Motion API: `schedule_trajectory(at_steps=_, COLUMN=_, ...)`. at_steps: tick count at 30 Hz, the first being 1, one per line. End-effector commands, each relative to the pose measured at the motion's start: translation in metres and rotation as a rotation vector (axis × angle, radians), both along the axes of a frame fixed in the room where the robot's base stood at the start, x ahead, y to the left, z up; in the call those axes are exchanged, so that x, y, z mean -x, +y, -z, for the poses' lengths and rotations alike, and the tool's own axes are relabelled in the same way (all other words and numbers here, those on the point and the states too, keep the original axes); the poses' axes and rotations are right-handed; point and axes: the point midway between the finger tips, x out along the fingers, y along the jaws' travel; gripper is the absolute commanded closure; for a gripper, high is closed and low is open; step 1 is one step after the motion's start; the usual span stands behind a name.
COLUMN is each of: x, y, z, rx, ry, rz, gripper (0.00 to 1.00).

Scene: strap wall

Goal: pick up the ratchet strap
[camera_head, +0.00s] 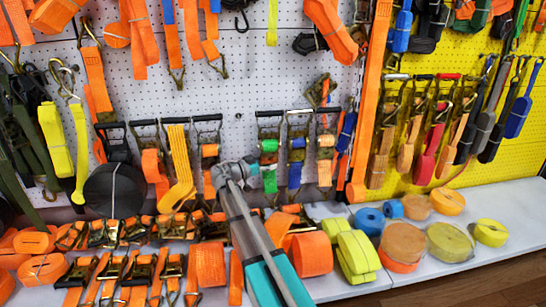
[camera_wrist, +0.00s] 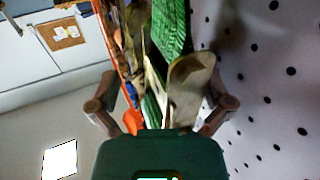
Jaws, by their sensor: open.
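Several ratchet straps hang on the white pegboard. One with green webbing (camera_head: 270,181) hangs just right of my gripper (camera_head: 236,168), beside others with blue and orange webbing. In the wrist view my gripper (camera_wrist: 160,105) is open, with one finger on each side. A pale metal ratchet part (camera_wrist: 188,78) and green webbing (camera_wrist: 170,28) show between and beyond the fingers. I cannot tell whether the fingers touch them. The lower end of the ratchet is hidden behind the gripper body.
A white shelf (camera_head: 437,252) below the wall holds rolled straps, including an orange roll (camera_head: 311,254) and a yellow-green roll (camera_head: 358,252). More straps hang closely on both sides. A yellow pegboard (camera_head: 470,185) is at the right. The pegboard face (camera_wrist: 272,95) lies close to the right finger.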

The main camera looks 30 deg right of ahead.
Motion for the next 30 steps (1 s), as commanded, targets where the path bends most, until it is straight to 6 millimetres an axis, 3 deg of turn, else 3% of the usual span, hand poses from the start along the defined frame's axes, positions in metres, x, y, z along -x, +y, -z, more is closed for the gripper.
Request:
schedule_trajectory(at_steps=11, x=0.0002, y=-0.0001, z=0.0, rx=0.0, ry=0.0, rz=0.001, gripper=0.0)
schedule_trajectory(at_steps=27, x=0.0005, y=-0.0005, z=0.0, rx=0.0, ry=0.0, rz=0.002, gripper=0.98)
schedule_trajectory(at_steps=30, x=0.0005, y=-0.0006, z=-0.001, rx=0.004, ry=0.0, rz=0.002, gripper=1.0)
